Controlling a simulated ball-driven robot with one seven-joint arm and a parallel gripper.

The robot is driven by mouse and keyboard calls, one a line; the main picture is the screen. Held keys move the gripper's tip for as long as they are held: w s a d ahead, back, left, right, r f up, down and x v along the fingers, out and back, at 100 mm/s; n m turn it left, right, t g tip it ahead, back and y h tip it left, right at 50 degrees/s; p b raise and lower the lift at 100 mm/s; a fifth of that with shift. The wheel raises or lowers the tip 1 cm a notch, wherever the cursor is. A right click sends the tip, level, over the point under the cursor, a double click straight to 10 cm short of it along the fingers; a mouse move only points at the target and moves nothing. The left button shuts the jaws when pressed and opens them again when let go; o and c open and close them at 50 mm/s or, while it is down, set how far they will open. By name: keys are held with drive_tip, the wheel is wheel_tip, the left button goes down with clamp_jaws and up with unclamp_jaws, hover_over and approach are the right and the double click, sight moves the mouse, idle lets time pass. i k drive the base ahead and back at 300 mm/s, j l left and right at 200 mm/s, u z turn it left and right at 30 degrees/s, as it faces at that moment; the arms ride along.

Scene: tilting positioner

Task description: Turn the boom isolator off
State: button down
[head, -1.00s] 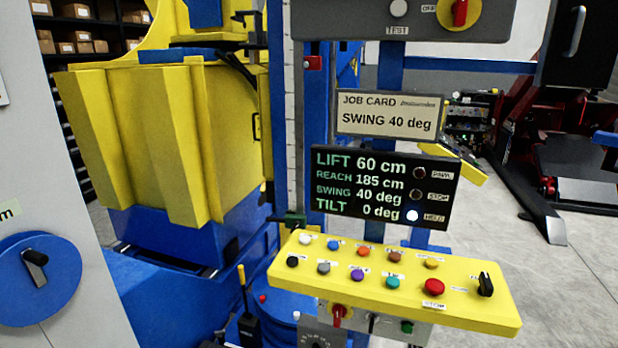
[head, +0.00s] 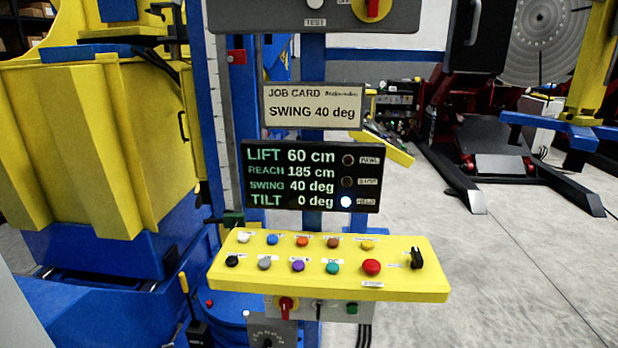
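A red rotary handle on a yellow disc (head: 373,9) sits on the grey box (head: 330,14) at the top, cut off by the picture edge. A second red rotary handle (head: 286,305) is on the small grey box under the yellow button panel (head: 330,284). I cannot read which handle is the boom isolator. A black selector knob (head: 417,258) stands upright at the panel's right end. The display (head: 311,177) reads lift 60 cm, reach 185 cm, swing 40 deg, tilt 0 deg; its lowest lamp is lit white. My gripper is not in view.
The job card (head: 312,107) reads SWING 40 deg. A red mushroom button (head: 371,267) and several coloured buttons are on the panel. The large yellow and blue machine (head: 95,150) fills the left. Open grey floor (head: 510,270) lies to the right, with a black and red machine (head: 500,140) behind.

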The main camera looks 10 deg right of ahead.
sight(286, 303)
drive_tip(key=i+j, duration=0.55)
drive_tip(key=i, duration=0.2)
